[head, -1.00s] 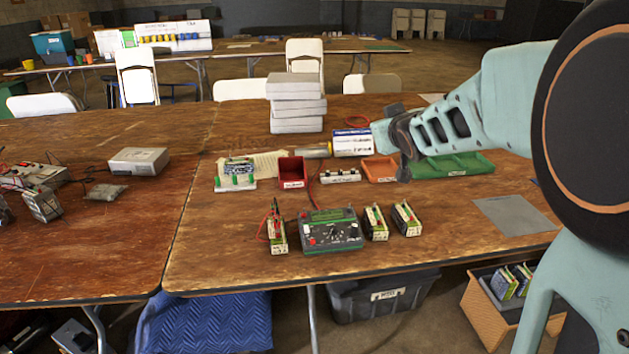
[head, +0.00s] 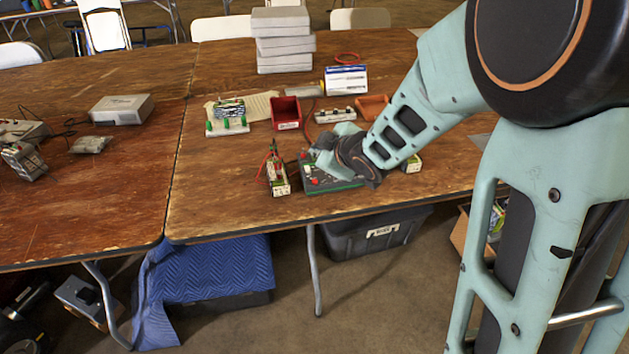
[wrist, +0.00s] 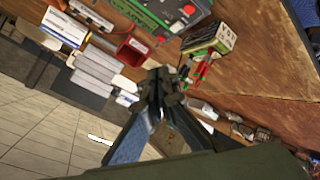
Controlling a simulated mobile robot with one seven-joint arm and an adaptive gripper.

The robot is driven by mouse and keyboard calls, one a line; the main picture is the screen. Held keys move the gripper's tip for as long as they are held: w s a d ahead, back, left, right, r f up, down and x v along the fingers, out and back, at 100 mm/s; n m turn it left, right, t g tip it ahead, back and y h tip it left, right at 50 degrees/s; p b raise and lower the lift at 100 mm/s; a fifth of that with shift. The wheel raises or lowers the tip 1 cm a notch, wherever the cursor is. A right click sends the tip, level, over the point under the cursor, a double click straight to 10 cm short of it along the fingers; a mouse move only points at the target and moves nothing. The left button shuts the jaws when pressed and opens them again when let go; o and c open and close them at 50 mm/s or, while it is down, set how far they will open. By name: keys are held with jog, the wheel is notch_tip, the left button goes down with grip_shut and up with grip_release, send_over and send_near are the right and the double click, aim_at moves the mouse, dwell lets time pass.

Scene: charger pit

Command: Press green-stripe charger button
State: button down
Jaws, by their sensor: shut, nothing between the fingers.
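The charger (head: 333,186) is a dark box with a green edge on the near part of the right table. In the wrist view the charger (wrist: 172,22) is cut off by the top edge, showing a green stripe and red round parts. I cannot tell which part is the button. My gripper (wrist: 168,84) is shut and empty in the wrist view, with its tips apart from the charger's visible face in that picture. Its fingertips are hidden in the head view.
A battery pack with red and black clips (head: 278,179) stands close left of the charger. Another pack (head: 413,164) is partly hidden at the right. Behind are a red bin (head: 286,112), a white terminal strip (head: 336,116) and an orange tray (head: 372,107).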

jog(key=shift+w+a+f+b, duration=0.1)
jog(key=shift+w+f+b, duration=0.15)
jog(key=shift+f+b, duration=1.1)
jog(key=shift+w+a+f+b, duration=0.1)
jog(key=shift+w+f+b, duration=0.15)
jog(key=shift+f+b, duration=1.05)
jog(key=shift+w+a+f+b, duration=0.1)
jog(key=shift+w+f+b, duration=0.15)
jog(key=shift+f+b, duration=1.05)
jog(key=shift+f+p, duration=0.3)
jog(key=shift+f, duration=0.1)
jog(key=shift+w+f+b, duration=0.1)
jog(key=shift+f+b, duration=0.3)
jog(key=shift+b, duration=0.05)
jog(key=shift+f+b, duration=0.4)
jog(key=shift+d+r+p, duration=0.1)
jog(key=shift+r+p, duration=0.55)
jog(key=shift+r, duration=0.15)
jog(key=r+p, duration=0.2)
jog(key=s+r+p, duration=0.1)
jog(key=r+p, duration=0.1)
jog(key=r, duration=0.1)
jog(key=shift+d, duration=0.15)
